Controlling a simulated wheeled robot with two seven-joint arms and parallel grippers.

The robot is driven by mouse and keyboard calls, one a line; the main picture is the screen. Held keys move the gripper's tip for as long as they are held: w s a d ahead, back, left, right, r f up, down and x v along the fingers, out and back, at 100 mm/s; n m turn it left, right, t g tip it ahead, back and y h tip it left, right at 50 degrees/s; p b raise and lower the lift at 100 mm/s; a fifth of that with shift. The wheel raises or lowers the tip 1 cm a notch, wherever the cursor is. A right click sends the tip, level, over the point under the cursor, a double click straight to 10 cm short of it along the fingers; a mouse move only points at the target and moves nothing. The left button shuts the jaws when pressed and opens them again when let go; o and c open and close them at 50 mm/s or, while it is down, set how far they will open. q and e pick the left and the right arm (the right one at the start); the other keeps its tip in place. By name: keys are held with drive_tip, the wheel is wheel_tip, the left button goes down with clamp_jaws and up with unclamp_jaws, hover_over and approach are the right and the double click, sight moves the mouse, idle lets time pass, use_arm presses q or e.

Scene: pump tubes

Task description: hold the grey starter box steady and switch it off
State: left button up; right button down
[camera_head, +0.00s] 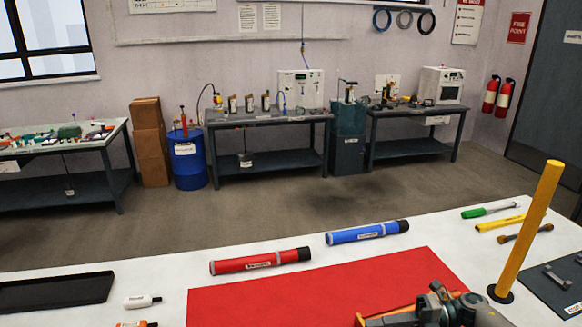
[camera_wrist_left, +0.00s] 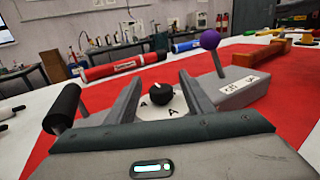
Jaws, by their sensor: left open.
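In the left wrist view my left gripper (camera_wrist_left: 160,82) is open, its two grey fingers spread. A black rotary knob (camera_wrist_left: 160,98) with a pale pointer shows between the fingers, on a white plate with dark letters. A grey box (camera_wrist_left: 237,88) with a white label is just right of the right finger, partly hidden by it. A lever with a purple ball (camera_wrist_left: 210,39) stands up from that side. I cannot tell whether the knob and the box are one unit. The fingers do not visibly grip anything. The head view shows neither box nor knob. My right gripper is not in view.
A red tube (camera_head: 260,261) and a blue tube (camera_head: 367,232) lie behind the red mat (camera_head: 300,295). A yellow post (camera_head: 530,225) stands at the right. A grey metal mechanism (camera_head: 435,308) sits at the front edge. A black-gripped handle (camera_wrist_left: 63,108) is left of my fingers.

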use_arm(q)
drive_tip(key=v, duration=0.8)
drive_tip(key=shift+s+a, duration=0.15)
drive_tip(key=shift+s, duration=0.15)
